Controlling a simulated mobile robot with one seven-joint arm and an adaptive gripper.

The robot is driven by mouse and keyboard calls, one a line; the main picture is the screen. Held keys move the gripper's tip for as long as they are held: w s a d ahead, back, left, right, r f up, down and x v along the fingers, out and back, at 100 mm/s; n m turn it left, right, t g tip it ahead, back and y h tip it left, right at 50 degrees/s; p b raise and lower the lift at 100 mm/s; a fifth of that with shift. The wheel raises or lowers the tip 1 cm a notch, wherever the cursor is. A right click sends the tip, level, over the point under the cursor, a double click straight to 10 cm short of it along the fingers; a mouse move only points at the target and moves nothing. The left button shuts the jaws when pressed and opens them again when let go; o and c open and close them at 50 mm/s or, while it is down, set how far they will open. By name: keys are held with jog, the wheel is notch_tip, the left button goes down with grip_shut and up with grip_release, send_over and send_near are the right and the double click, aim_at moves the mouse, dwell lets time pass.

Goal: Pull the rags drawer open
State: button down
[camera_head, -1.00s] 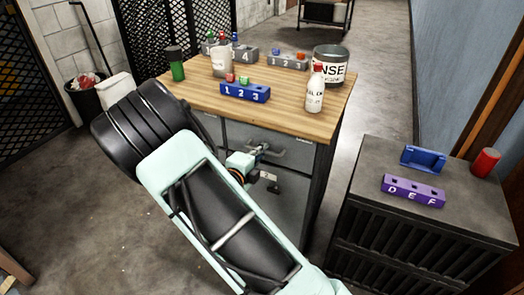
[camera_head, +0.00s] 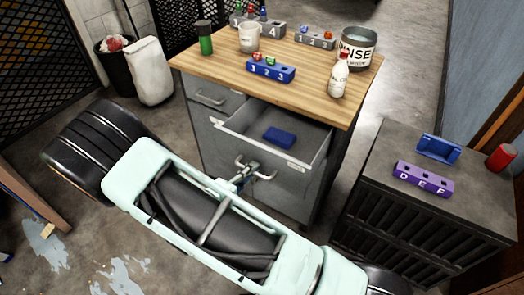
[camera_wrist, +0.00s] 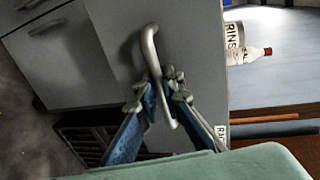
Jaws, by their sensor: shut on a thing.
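The rags drawer (camera_head: 300,137) is pulled out from the grey cabinet under the wooden top. Its inside shows, with a folded blue rag (camera_head: 279,137) lying in it. My gripper (camera_head: 244,174) is at the front of this drawer, shut on its metal handle (camera_wrist: 150,48). In the wrist view, the gripper's fingers (camera_wrist: 160,90) stand on both sides of the handle bar. A partly covered label reading "Ra" (camera_wrist: 221,132) is on the drawer front. My arm hides some of the lower cabinet in the head view.
Another drawer with a handle (camera_head: 211,97) is shut at the left. The wooden top (camera_head: 215,66) bears a blue block (camera_head: 271,69), a white bottle (camera_head: 339,78), a can (camera_head: 357,48) and other items. A dark cabinet (camera_head: 400,220) stands close at the right. Floor is open at the left.

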jog(key=shift+f+p+v, duration=0.15)
jog(key=shift+f+v, duration=0.05)
jog(key=shift+v, duration=0.75)
jog(key=shift+f+p+v, duration=0.15)
jog(key=shift+f+v, duration=0.05)
jog(key=shift+v, duration=0.75)
jog(key=shift+a, duration=0.1)
jog(key=c, duration=2.3)
grip_release()
jog(key=shift+c, duration=0.2)
jog(key=shift+s, duration=0.1)
jog(key=v, duration=1.2)
